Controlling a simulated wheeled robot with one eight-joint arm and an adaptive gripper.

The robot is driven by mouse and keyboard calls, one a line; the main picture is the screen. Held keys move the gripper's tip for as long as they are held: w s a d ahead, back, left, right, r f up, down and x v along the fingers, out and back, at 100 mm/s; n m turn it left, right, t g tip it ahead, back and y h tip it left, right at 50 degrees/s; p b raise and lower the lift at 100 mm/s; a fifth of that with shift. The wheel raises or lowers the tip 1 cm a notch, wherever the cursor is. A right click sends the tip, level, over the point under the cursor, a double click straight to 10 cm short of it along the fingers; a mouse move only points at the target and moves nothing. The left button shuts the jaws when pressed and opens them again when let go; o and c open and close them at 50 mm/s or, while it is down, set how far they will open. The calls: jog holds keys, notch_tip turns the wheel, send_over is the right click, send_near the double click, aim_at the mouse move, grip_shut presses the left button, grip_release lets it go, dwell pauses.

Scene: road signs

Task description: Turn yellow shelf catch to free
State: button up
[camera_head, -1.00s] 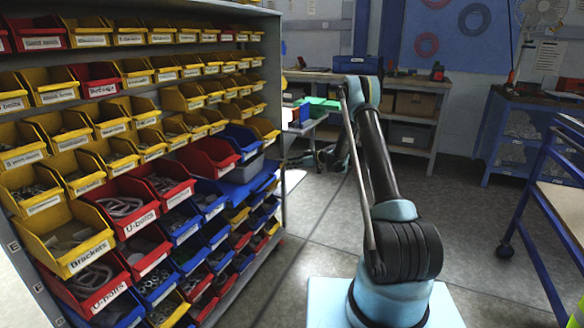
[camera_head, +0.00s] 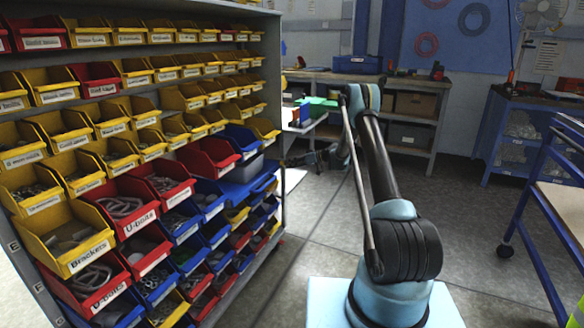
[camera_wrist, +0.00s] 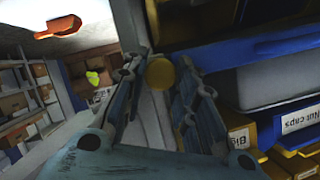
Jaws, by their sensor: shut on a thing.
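The yellow shelf catch (camera_wrist: 160,74) shows in the wrist view as a round yellow knob end below the dark shelf edge. My gripper (camera_wrist: 158,68) has one finger on each side of it and is shut on it. The catch's far part and its exact angle are hidden. In the head view, my arm reaches forward beyond the end of the shelf, and the catch cannot be made out.
A tall rack (camera_head: 276,100) of yellow, red and blue bins fills the left. A workbench (camera_head: 415,85) stands at the back, a blue bench (camera_head: 520,130) at the right. The grey floor (camera_head: 460,210) between is clear. Blue and yellow bins crowd the wrist view's right.

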jog(key=m+g+y, duration=0.1)
jog(key=m, duration=0.2)
jog(key=m+g+y, duration=0.1)
jog(key=m, duration=0.2)
jog(key=w+m+g+y, duration=0.1)
jog(key=m+y, duration=0.1)
jog(key=m, duration=0.2)
jog(key=shift+d+f, duration=0.2)
jog(key=shift+f, duration=0.2)
jog(key=shift+s, duration=0.1)
dwell(0.4)
jog(key=o, duration=1)
jog(key=shift+o, duration=0.2)
jog(key=shift+a, duration=0.1)
jog(key=d, duration=1.2)
jog(key=shift+w+f, duration=0.15)
jog(key=shift+w, duration=0.1)
